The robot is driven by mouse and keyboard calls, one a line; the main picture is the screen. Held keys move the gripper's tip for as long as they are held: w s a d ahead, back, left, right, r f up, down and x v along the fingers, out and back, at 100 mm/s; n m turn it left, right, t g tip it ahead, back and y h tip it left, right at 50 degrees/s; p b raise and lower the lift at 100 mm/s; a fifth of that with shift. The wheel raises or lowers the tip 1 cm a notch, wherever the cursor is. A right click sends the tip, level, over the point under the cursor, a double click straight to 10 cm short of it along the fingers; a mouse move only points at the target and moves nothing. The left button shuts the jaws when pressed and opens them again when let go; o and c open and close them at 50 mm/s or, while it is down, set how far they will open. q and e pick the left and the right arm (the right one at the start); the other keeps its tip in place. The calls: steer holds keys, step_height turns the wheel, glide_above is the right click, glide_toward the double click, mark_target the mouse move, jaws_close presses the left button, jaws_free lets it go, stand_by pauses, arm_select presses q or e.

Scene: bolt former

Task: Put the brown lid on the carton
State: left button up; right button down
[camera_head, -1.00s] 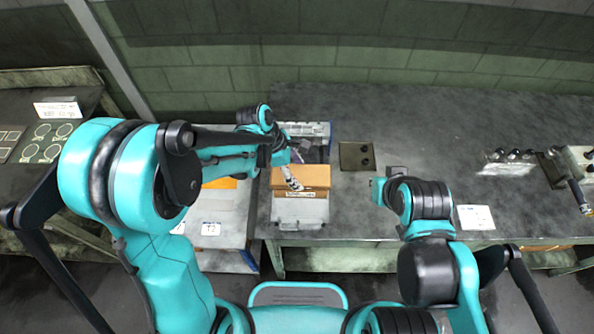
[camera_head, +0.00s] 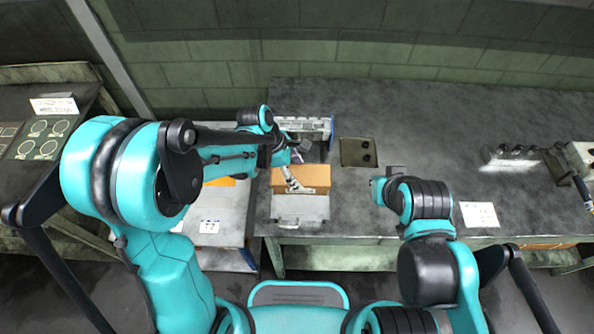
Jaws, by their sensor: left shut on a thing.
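A brown box-like piece (camera_head: 312,176) stands near the front edge of the table, right of my left forearm. I take it to be the brown lid; I cannot make out a separate carton under it. My left gripper (camera_head: 294,185) reaches down over its left part. Its light grey fingers overlap the brown piece and are shut on it. The fingertips are small and partly blend with the brown surface. My right arm is folded at the right, and its gripper does not show clearly.
A grey tray-like thing (camera_head: 299,209) lies just in front of the brown piece. A blue-edged rack (camera_head: 310,127) is behind it. A dark plate (camera_head: 357,152) lies to the right. A white sheet (camera_head: 480,214) lies farther right. The table's back middle is clear.

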arm_select(q)
steer(key=o, duration=0.9)
steer(key=v, duration=1.2)
steer(key=s+a+m+t+y+b, duration=0.1)
steer(key=s+a+m+t, duration=0.1)
steer(key=m, duration=0.4)
steer(key=s+a+m+t+y+b, duration=0.1)
steer(key=s+a+m+t+y, duration=0.1)
steer(key=s+a+m, duration=0.3)
steer(key=s+a+m+t+y+b, duration=0.1)
steer(key=s+a+m+t, duration=0.2)
steer(key=a+m, duration=0.2)
steer(key=shift+s+a+f+m, duration=0.1)
steer(key=shift+s+f+m, duration=0.25)
steer(key=shift+m, duration=0.65)
